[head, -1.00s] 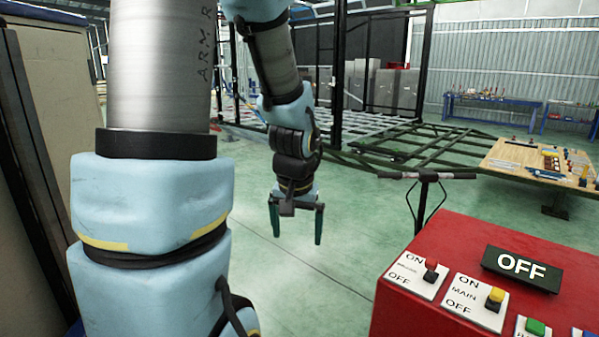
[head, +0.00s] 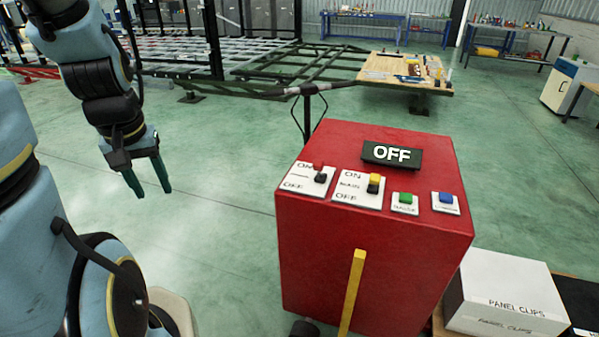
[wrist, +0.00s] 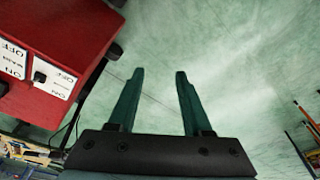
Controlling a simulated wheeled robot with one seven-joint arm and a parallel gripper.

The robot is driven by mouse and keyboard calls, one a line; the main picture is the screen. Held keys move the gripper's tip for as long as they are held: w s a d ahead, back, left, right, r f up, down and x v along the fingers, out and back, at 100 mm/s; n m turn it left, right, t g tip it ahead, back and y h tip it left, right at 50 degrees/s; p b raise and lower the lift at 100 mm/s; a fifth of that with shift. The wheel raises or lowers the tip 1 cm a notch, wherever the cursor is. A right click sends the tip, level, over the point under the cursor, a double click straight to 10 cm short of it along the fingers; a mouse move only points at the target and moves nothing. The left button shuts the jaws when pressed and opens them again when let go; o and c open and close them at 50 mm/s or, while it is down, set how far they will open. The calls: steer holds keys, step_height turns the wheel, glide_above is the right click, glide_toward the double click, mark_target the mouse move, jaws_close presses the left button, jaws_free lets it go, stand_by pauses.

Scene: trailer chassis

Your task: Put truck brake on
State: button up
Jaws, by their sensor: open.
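A red control box (head: 370,240) stands at the centre right in the head view, with a black sign reading OFF on its top. The leftmost white ON/OFF plate has a dark switch with a red tip (head: 320,172); its small label is too blurred to read. Beside it is the MAIN ON/OFF switch (head: 374,184) with a yellow tip. My gripper (head: 149,190) hangs open and empty, pointing down, to the left of the box and apart from it. In the wrist view my gripper (wrist: 158,75) has only floor between its fingers, and the box (wrist: 60,45) is at upper left.
Green (head: 404,201) and blue (head: 445,200) buttons sit right of the switches. A yellow bar (head: 352,292) rises at the box's front. A white PANEL CLIPS box (head: 508,295) stands at lower right. The chassis frame and a wooden board (head: 390,70) lie behind. Floor between gripper and box is clear.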

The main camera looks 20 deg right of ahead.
steer(key=w+d+f+t+b, duration=0.1)
steer(key=w+d+f+b, duration=0.1)
steer(key=f+b, duration=0.1)
steer(key=w+d+f+m+t+h+b, duration=0.1)
steer(key=w+d+f+t+b, duration=0.1)
steer(key=w+d+f+b, duration=0.1)
steer(key=w+d+f+t+b, duration=0.1)
steer(key=w+d+f+b, duration=0.2)
steer(key=f+b, duration=0.2)
steer(key=shift+d+m+t+h+b, duration=0.15)
steer(key=shift+m+t+h+b, duration=0.15)
steer(key=shift+t+h+b, duration=0.15)
jaws_close()
steer(key=w+d+f+m+t+h+b, duration=0.1)
steer(key=w+d+f+t+h+b, duration=0.15)
steer(key=d+b, duration=0.35)
steer(key=w+d+f+m+t+h+b, duration=0.1)
steer(key=d+f+t+b, duration=0.1)
steer(key=d+f+b, duration=0.45)
steer(key=s+d+f+m+t+h+b, duration=0.3)
steer(key=s+d+t+h+b, duration=0.3)
steer(key=b, duration=1.9)
steer(key=s+d+f+h, duration=0.1)
steer(key=s+d+h, duration=0.3)
steer(key=d, duration=0.1)
steer(key=shift+f+m+h, duration=0.3)
steer(key=shift+f, duration=0.1)
steer(key=shift+s, duration=0.1)
